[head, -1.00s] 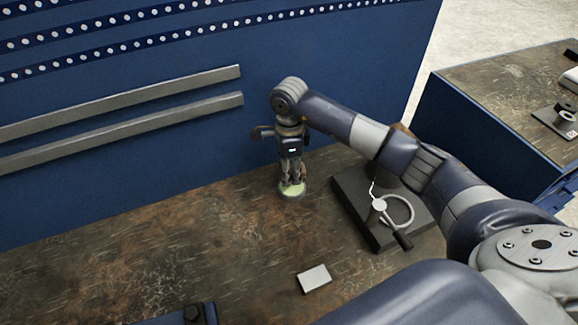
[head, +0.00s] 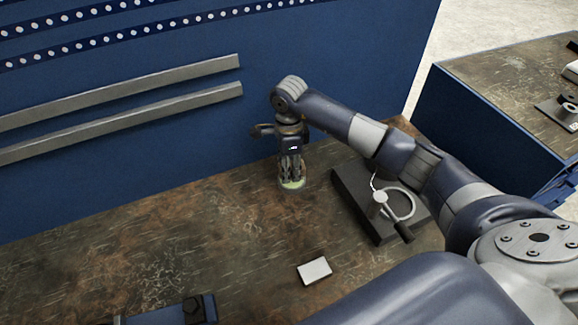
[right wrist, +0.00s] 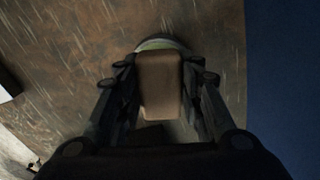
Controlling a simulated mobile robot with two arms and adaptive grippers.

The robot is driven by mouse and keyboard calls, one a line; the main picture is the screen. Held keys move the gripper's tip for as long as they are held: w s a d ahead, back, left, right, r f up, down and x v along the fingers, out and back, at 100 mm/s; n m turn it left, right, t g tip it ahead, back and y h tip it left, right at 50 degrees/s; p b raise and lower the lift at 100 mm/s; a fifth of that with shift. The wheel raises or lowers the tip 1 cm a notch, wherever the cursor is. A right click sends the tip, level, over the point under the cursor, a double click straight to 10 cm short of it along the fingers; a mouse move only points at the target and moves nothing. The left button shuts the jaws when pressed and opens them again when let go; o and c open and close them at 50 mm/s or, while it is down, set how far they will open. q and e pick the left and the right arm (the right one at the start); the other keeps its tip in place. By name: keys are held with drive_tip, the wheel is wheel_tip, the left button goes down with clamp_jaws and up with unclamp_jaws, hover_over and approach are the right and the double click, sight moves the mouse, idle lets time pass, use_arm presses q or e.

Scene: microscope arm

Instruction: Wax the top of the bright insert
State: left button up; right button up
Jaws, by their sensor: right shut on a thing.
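My right gripper (head: 291,178) points straight down over a small round tin (head: 292,187) with pale yellow-green contents, near the back wall. In the right wrist view the gripper (right wrist: 160,85) is shut on a brown block (right wrist: 160,85). The tin's pale rim (right wrist: 160,43) shows just past the block's end. I cannot tell whether the block touches the contents. A bright, pale rectangular piece (head: 314,271) lies flat on the bench nearer the front; it may be the insert. My left gripper is not in view.
A dark base with a pale ring and black handle (head: 383,207) stands right of the tin, partly behind my right arm. The bench left of the tin is clear. A blue wall stands behind.

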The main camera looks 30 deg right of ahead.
drive_tip(key=shift+f+b, duration=0.4)
drive_tip(key=shift+f, duration=0.05)
idle(0.6)
drive_tip(key=shift+f, duration=0.1)
idle(1.2)
drive_tip(key=shift+r+p, duration=1.7)
drive_tip(key=shift+r, duration=1.9)
drive_tip(key=s+a+r+n+b, duration=0.1)
drive_tip(key=s+a+r+n, duration=0.2)
drive_tip(key=s+n, duration=0.5)
drive_tip(key=s+a+r+n+b, duration=0.2)
drive_tip(key=s+a+r+n, duration=0.1)
drive_tip(key=s+n, duration=0.6)
drive_tip(key=n, duration=0.4)
drive_tip(key=shift+a+r, duration=0.2)
drive_tip(key=shift+a, duration=0.2)
